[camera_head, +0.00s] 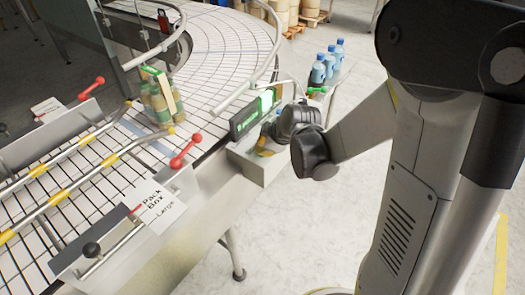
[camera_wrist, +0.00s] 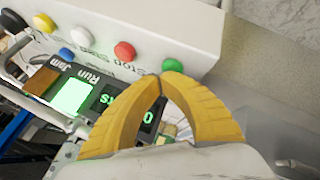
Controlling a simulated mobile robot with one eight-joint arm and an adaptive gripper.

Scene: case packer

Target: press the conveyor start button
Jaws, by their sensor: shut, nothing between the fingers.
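The control box (camera_wrist: 185,25) is white, with a row of coloured buttons along its face. A red button (camera_wrist: 124,51) has the printed word "Stop" beside it, and further lettering runs toward my fingers. My gripper (camera_wrist: 170,70) has yellow fingers closed together, with tips at the box face just right of the red button. In the head view my gripper (camera_head: 266,147) is low beside the box, partly hidden by my wrist.
White (camera_wrist: 79,36), blue (camera_wrist: 66,53) and yellow (camera_wrist: 43,22) buttons sit left of the red one. A lit green display (camera_wrist: 72,95) is close by the fingers. The conveyor (camera_head: 215,60) carries bottles (camera_head: 160,100). Blue bottles (camera_head: 325,65) stand behind the box. Floor at right is clear.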

